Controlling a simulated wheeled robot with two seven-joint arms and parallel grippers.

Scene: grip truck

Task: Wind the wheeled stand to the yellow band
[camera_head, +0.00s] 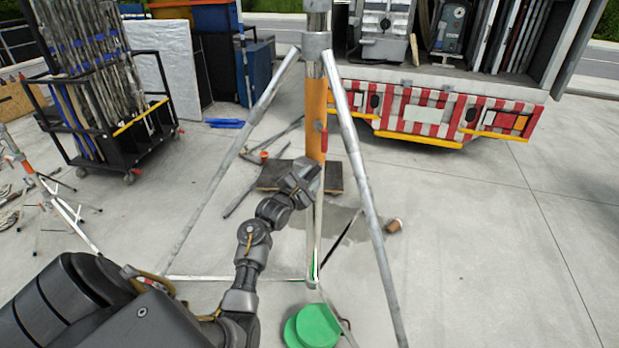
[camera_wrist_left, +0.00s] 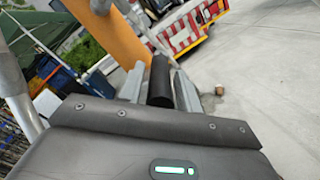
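The wheeled stand stands in front of me, with a grey upper column (camera_head: 317,42), an orange column section (camera_head: 316,105) and splayed silver legs (camera_head: 362,185). A small red part (camera_head: 323,138) sits on the orange section. I cannot make out a separate yellow band. The orange column (camera_wrist_left: 112,32) is just beyond. My right gripper is not in view.
A truck with a red-and-white striped rear (camera_head: 440,112) stands behind at right. A black cart of poles (camera_head: 125,135) is at left, near another small stand (camera_head: 45,185). A green object (camera_head: 312,328) lies by the stand's base. Right-hand pavement is clear.

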